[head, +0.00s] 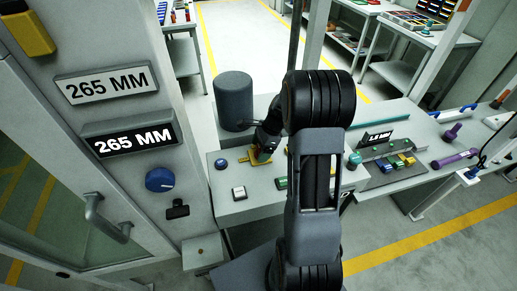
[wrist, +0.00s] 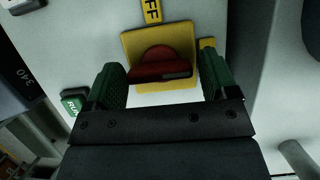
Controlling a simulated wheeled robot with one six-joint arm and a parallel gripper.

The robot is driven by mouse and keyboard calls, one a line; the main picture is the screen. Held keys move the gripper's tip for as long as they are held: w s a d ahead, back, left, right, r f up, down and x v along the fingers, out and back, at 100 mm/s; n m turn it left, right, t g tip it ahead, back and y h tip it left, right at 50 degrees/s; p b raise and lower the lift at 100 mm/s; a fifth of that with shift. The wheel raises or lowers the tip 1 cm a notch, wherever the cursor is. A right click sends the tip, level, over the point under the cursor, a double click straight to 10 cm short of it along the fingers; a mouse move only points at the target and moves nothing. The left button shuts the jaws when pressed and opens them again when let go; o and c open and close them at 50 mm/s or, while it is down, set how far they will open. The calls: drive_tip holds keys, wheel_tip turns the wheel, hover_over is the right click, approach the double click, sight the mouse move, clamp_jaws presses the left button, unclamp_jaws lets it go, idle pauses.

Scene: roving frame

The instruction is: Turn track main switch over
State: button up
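The main switch is a red rotary handle (wrist: 160,65) on a yellow square plate (wrist: 133,45) in the wrist view. Its bar lies roughly crosswise in the picture. A yellow label (wrist: 152,10) ending in "FF" sits above it. My gripper (wrist: 162,78) is open, with one green finger to each side of the handle; I see gaps between fingers and handle. In the head view the yellow plate (head: 251,157) is on the grey console, and my gripper (head: 264,147) is at it, partly hiding the switch.
A dark grey cylinder (head: 234,98) stands behind the switch. A white button (head: 239,192) and a green button (head: 281,183) are in front. The left cabinet carries a "265 MM" display (head: 130,140) and a blue knob (head: 160,180). A green "RUN" button (wrist: 74,101) is near my left finger.

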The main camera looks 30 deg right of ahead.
drive_tip(key=c, duration=0.6)
drive_tip(key=shift+a, duration=0.2)
drive_tip(key=shift+c, duration=0.3)
drive_tip(key=shift+d, duration=0.1)
drive_tip(key=shift+w+d+r+n+g, duration=0.1)
drive_tip(key=shift+n+g, duration=0.5)
drive_tip(key=shift+n, duration=1.2)
drive_tip(key=n+g, duration=0.1)
drive_tip(key=n, duration=0.1)
drive_tip(key=n+g+h, duration=0.1)
drive_tip(key=n, duration=0.2)
drive_tip(key=shift+w+p, duration=0.1)
drive_tip(key=shift+p, duration=0.25)
drive_tip(key=n+g+h, duration=0.1)
drive_tip(key=n, duration=0.3)
drive_tip(key=shift+n, duration=0.4)
drive_tip(key=shift+w+n+g+h, duration=0.1)
drive_tip(key=shift+n+g+h, duration=0.25)
drive_tip(key=shift+n, duration=0.8)
drive_tip(key=shift+n+g+h, duration=0.15)
drive_tip(key=shift+n+h, duration=0.3)
drive_tip(key=shift+n, duration=0.7)
drive_tip(key=shift+r, duration=0.1)
